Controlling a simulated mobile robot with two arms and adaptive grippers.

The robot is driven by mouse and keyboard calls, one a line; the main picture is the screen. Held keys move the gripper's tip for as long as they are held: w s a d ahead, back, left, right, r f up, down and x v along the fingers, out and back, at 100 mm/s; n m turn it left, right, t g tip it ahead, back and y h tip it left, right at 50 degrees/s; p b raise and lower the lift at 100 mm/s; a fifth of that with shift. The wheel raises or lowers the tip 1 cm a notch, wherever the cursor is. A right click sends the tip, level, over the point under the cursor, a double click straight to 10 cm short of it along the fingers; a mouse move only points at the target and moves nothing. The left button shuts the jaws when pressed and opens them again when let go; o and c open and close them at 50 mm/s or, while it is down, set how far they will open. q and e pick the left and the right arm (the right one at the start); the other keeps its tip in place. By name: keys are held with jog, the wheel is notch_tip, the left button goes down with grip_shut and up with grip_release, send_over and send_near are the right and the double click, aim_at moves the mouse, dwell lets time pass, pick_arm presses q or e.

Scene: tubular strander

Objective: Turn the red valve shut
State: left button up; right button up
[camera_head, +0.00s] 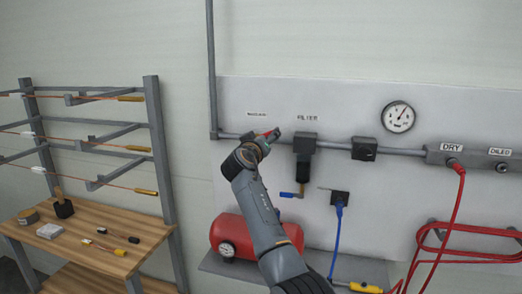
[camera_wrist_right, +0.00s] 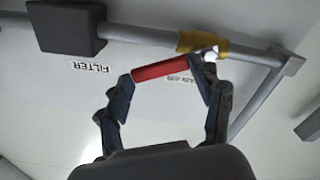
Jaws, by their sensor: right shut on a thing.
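The red valve handle (camera_head: 272,132) shows in the head view at the left part of the grey pipe, left of the filter. My right gripper (camera_head: 264,141) is at it and covers part of the valve. In the right wrist view, the red handle (camera_wrist_right: 162,70) lies lengthwise between the two fingertips of my right gripper (camera_wrist_right: 164,76), which is shut on it. The handle's right end is near the brass valve body (camera_wrist_right: 202,42) on the pipe. The handle lies at a slant to the pipe. My left gripper is not in view.
The filter (camera_head: 304,155) hangs from the pipe just right of the valve. A round gauge (camera_head: 398,116) is higher on the panel. A red tank (camera_head: 228,236) stands below, beside my right arm. A wooden table (camera_head: 75,246) and rack (camera_head: 160,140) are at left.

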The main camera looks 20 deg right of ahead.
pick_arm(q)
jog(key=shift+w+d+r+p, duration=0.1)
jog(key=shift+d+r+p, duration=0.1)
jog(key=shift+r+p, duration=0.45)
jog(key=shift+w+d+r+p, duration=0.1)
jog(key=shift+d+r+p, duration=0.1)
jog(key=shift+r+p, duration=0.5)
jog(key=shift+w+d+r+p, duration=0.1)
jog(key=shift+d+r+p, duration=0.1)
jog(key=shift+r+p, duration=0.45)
pick_arm(e)
jog(key=w+a+r+n, duration=0.3)
jog(key=a+r+n, duration=0.1)
jog(key=n, duration=0.8)
jog(key=shift+a+n, duration=0.2)
jog(key=shift+n, duration=0.2)
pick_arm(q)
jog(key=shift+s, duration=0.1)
pick_arm(e)
jog(key=shift+w+r, duration=0.1)
jog(key=o, duration=1.7)
jog(key=shift+w, duration=0.1)
jog(key=shift+c, duration=0.2)
jog(key=shift+o, duration=0.2)
jog(key=shift+w+d+f, duration=0.15)
jog(key=shift+f, duration=0.25)
